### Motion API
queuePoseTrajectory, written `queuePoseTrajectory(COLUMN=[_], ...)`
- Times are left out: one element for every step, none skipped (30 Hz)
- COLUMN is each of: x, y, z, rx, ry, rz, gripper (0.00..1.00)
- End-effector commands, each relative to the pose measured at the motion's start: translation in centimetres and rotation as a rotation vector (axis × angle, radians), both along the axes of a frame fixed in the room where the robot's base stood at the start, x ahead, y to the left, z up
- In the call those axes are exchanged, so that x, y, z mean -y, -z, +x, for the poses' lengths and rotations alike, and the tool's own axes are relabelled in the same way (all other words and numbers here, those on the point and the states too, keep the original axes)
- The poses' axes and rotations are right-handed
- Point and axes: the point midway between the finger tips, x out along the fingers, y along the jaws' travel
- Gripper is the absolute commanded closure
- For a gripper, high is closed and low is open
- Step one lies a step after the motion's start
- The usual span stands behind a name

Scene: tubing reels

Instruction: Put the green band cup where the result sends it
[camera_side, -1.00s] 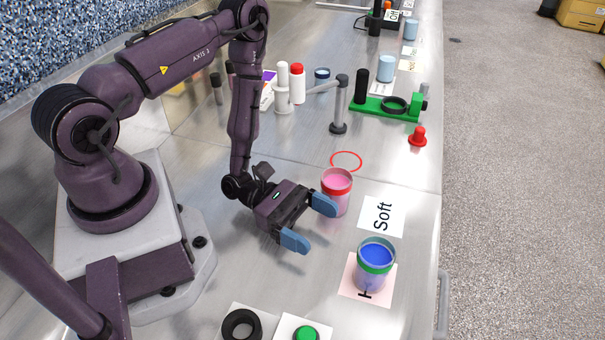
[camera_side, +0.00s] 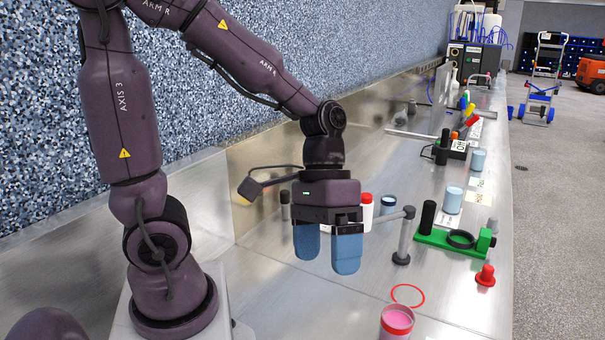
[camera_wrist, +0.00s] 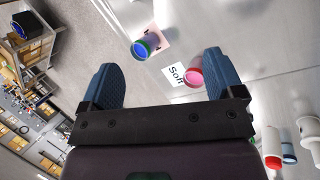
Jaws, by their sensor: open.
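The green band cup (camera_wrist: 150,42) has blue inside and stands on a pale pink card in the wrist view. The side view does not show it. A pink cup with a red band (camera_side: 397,323) is cut by the bottom edge of the side view; it also shows in the wrist view (camera_wrist: 191,78), beside a white card reading "Soft" (camera_wrist: 173,75). My gripper (camera_side: 327,264) is open and empty, raised above the bench with its fingers down. In the wrist view both cups lie beyond the gap between the fingers (camera_wrist: 160,63).
A red ring (camera_side: 407,287) marks the bench behind the pink cup. A grey post with a side arm (camera_side: 403,242), a green fixture (camera_side: 448,244), a red knob (camera_side: 485,276) and a red-capped white bottle (camera_side: 367,215) stand farther back. Pale blue cups (camera_side: 453,200) stand beyond.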

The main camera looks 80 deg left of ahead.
Motion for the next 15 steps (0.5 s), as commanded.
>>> queuePoseTrajectory(x=[-0.7,-1.1,-1.8,-2.2,-2.6,-3.1,-3.4,-3.8,-4.1,-4.4,-4.6,-4.8,-4.9,-5.0,-5.1], y=[-1.4,-2.1,-3.0,-3.7,-4.4,-5.3,-5.9,-6.4,-7.1,-7.5,-7.9,-8.3,-8.5,-8.7,-8.9], z=[-0.3,-0.4,-0.6,-0.7,-0.8,-1.0,-1.1,-1.2,-1.3,-1.4,-1.5,-1.6,-1.6,-1.7,-1.7], rx=[0.102,0.155,0.223,0.275,0.324,0.386,0.428,0.466,0.515,0.544,0.569,0.596,0.613,0.625,0.636], ry=[0.036,0.053,0.074,0.087,0.099,0.112,0.119,0.125,0.132,0.135,0.137,0.141,0.141,0.143,0.145], rz=[0.076,0.121,0.177,0.217,0.256,0.301,0.332,0.36,0.393,0.413,0.431,0.451,0.462,0.47,0.478], gripper=[0.13,0.13,0.13,0.13,0.13,0.13,0.13,0.13,0.13,0.13,0.13,0.13,0.13,0.13,0.13])
